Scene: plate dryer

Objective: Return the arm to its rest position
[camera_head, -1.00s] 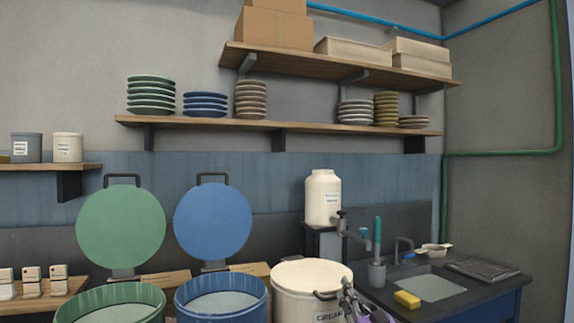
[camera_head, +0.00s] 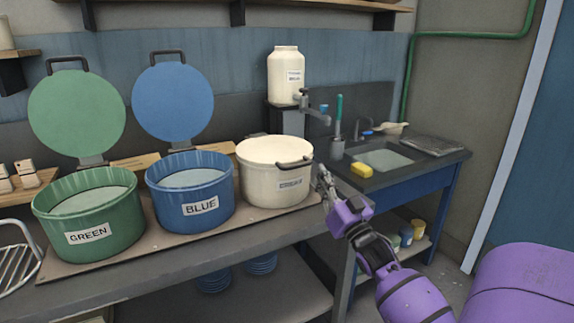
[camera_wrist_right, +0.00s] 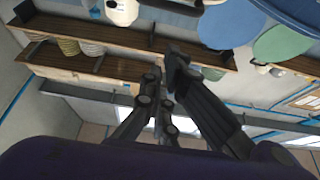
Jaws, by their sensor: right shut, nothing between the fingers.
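My right arm comes in from the lower right in the head view. Its gripper (camera_head: 323,182) is beside the right side of the cream pot (camera_head: 275,180), close to the end of the lid handle; I cannot tell if they touch. In the right wrist view the fingers (camera_wrist_right: 165,75) are together with nothing between them. The cream pot has its lid on. My left gripper is in neither view.
The green pot (camera_head: 88,220) and blue pot (camera_head: 190,198) stand open on the counter, lids raised behind. A sink (camera_head: 385,158) with a yellow sponge (camera_head: 361,171) is at right. A wire rack (camera_head: 15,265) is at far left.

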